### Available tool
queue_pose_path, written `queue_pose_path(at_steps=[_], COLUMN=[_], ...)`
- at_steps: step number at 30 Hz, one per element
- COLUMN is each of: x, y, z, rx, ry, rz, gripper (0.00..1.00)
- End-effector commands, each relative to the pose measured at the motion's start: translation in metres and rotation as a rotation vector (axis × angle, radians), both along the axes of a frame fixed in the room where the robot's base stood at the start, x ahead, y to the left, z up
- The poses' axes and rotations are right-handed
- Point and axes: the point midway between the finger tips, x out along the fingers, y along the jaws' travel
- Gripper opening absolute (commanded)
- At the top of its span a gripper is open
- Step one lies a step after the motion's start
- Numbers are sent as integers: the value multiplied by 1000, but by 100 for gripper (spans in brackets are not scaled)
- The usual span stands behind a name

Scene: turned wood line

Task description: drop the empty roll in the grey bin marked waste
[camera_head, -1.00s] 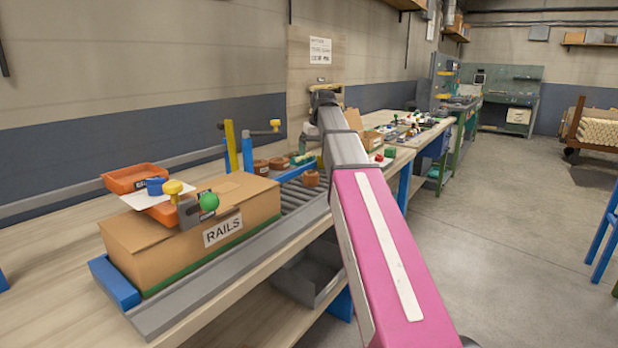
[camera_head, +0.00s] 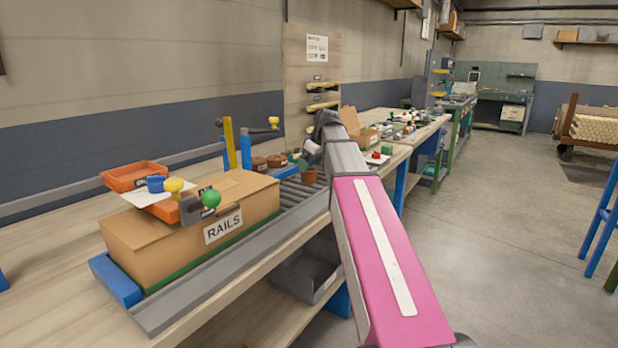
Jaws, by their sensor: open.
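My gripper (camera_head: 311,148) is at the far end of my pink and grey arm, above the far part of the roller track. It is small and partly hidden by the wrist, and I see nothing clearly held in it. I cannot make out an empty roll for certain. A grey open bin (camera_head: 305,274) stands below the bench top, left of my arm. No waste marking is readable on it.
Brown pots (camera_head: 276,161) stand near the rollers. A wooden board (camera_head: 318,70) with pegs rises behind.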

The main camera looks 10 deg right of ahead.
Motion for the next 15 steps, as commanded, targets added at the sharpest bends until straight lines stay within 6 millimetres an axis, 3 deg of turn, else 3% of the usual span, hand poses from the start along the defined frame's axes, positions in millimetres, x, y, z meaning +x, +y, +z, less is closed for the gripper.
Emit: queue_pose_path(at_steps=[5,15], x=[2,12], y=[1,10], z=[-10,-49], rx=[-1,-1], ry=[-1,1], rz=[0,0], gripper=[90,90])
